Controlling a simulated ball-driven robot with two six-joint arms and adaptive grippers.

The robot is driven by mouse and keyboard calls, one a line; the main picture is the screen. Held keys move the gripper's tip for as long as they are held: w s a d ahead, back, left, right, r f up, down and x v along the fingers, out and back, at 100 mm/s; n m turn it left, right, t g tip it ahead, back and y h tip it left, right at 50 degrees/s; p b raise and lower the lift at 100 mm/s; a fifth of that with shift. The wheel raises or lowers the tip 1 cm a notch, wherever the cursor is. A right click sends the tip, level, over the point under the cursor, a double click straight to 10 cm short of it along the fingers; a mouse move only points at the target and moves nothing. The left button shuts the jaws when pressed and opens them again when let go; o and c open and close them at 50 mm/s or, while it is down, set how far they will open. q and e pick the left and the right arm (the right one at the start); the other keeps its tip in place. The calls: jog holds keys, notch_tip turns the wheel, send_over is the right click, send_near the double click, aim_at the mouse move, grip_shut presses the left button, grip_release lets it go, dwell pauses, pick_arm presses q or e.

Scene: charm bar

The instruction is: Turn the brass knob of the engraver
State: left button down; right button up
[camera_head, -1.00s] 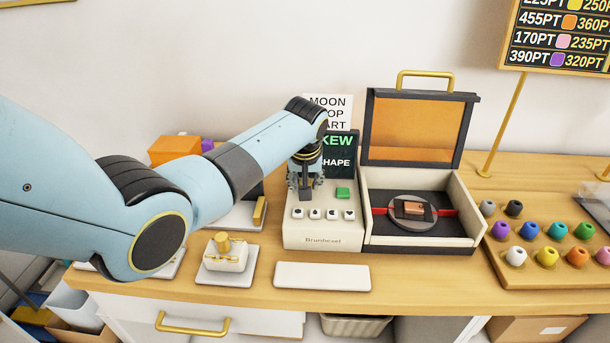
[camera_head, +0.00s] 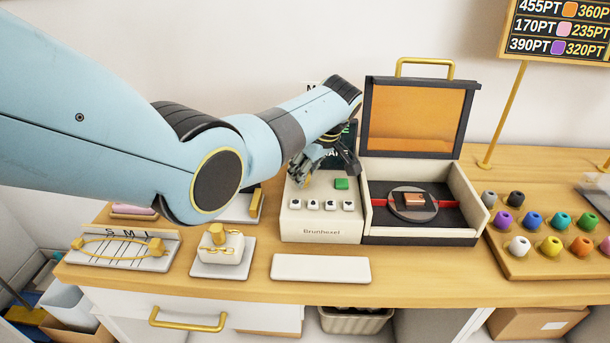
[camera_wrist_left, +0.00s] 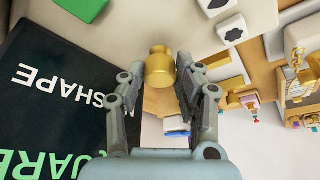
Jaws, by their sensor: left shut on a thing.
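The engraver (camera_head: 322,227) is a cream machine with a green button (camera_head: 341,184), a row of small icon keys and an open-lidded bay (camera_head: 417,240) at its right. A small piece lies on the round plate (camera_head: 412,212) in the bay. My left gripper (camera_head: 312,165) is over the back left of the key panel, tilted. In the left wrist view its fingers (camera_wrist_left: 160,82) are shut on the brass knob (camera_wrist_left: 161,66), which sits between the tips. The dark screen (camera_wrist_left: 60,85) beside it reads SHAPE. In the head view the gripper hides the knob. My right gripper is not in view.
A white pad (camera_head: 320,268) lies in front of the engraver. A ring stand (camera_head: 219,254) and a sizing board (camera_head: 120,250) are to the left. A wooden tray (camera_head: 550,262) of coloured beads is at the right. The lid (camera_head: 420,118) stands open.

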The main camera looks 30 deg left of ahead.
pick_arm(q)
jog(key=shift+n, duration=0.4)
jog(key=c, duration=0.9)
grip_release()
jog(key=shift+c, duration=0.2)
jog(key=shift+r, duration=0.1)
jog(key=v, duration=1.1)
jog(key=shift+d+r, duration=0.15)
jog(key=shift+r, duration=0.25)
jog(key=shift+w, duration=0.1)
